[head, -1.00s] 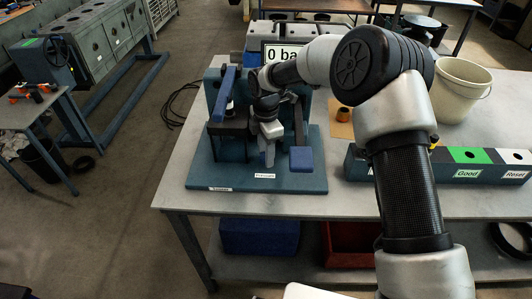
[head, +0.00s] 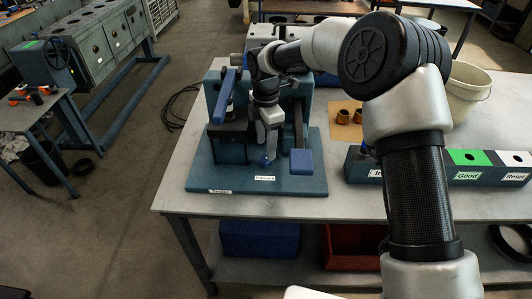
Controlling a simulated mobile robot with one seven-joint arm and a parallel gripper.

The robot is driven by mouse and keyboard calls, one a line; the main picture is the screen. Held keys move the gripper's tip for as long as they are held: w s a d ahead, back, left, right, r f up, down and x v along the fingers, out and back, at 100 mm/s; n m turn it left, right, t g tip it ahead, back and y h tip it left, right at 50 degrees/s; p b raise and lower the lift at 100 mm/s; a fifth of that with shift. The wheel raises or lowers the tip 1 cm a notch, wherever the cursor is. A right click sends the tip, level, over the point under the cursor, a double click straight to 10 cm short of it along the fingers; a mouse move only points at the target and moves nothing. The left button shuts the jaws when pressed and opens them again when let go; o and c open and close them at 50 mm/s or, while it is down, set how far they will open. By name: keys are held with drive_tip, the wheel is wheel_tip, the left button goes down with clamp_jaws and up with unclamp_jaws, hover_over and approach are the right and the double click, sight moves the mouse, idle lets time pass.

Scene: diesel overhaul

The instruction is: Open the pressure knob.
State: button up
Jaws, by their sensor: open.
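The test stand (head: 215,180) has a blue-grey base plate and stands on the table. A small blue knob (head: 265,160) shows just behind the label reading "Pressure" (head: 265,178); I take it for the pressure knob. My gripper (head: 268,150) points down over this knob with its light grey fingers. The jaws are open, and the fingertips are close to the knob. I cannot tell whether they touch it or stand around it. Part of the knob is hidden by the fingers.
A long blue lever (head: 222,95) rises on the stand's left. A blue pad (head: 301,162) is on its right. A box with "Good" and "Reset" sections (head: 440,175) and a bucket (head: 467,85) stand on the right.

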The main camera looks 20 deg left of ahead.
wheel_tip(320, 180, up, 12)
idle(0.3)
